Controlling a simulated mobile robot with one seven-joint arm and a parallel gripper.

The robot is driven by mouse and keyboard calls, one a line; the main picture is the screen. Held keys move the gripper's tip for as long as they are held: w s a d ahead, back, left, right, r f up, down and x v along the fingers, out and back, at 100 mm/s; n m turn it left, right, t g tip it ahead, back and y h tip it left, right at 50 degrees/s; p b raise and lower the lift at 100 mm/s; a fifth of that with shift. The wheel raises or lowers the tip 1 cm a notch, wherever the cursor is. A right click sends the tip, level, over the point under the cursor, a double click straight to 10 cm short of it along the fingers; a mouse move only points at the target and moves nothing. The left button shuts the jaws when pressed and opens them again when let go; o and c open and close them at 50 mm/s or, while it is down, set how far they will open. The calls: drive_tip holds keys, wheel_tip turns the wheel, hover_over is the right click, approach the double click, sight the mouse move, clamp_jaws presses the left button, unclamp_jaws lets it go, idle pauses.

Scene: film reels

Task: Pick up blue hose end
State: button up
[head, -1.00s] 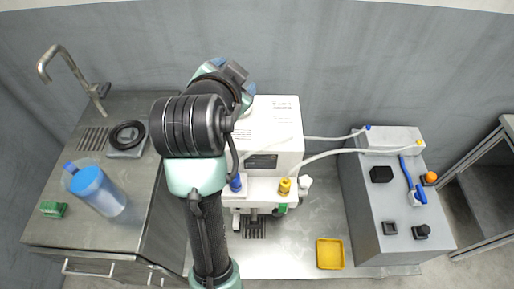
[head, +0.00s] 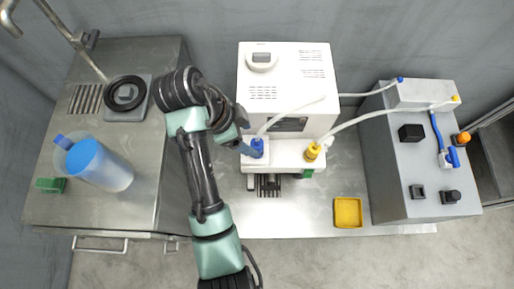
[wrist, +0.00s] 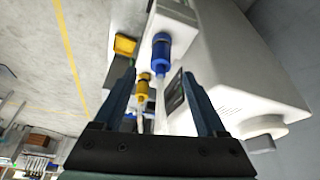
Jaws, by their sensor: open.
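The blue hose end (head: 257,147) stands at the front of the white machine (head: 287,70), with a pale hose rising from it. In the wrist view the blue hose end (wrist: 161,52) shows beyond and between the fingertips. My gripper (head: 244,148) is just left of it in the head view, its fingers mostly hidden by my wrist. In the wrist view my gripper (wrist: 159,78) is open, with nothing held. Whether a finger touches the blue end cannot be told. A yellow hose end (head: 313,150) stands to the right and also shows in the wrist view (wrist: 142,88).
The machine's white body lies close to my gripper on the right in the wrist view. A grey box (head: 405,165) with hose ports stands at right. A yellow tray (head: 348,213) lies in front. At left, a metal counter (head: 150,195) holds a blue-and-clear container (head: 100,165).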

sight(256, 143)
drive_tip(key=shift+x, duration=3.15)
drive_tip(key=shift+c, duration=0.3)
clamp_jaws()
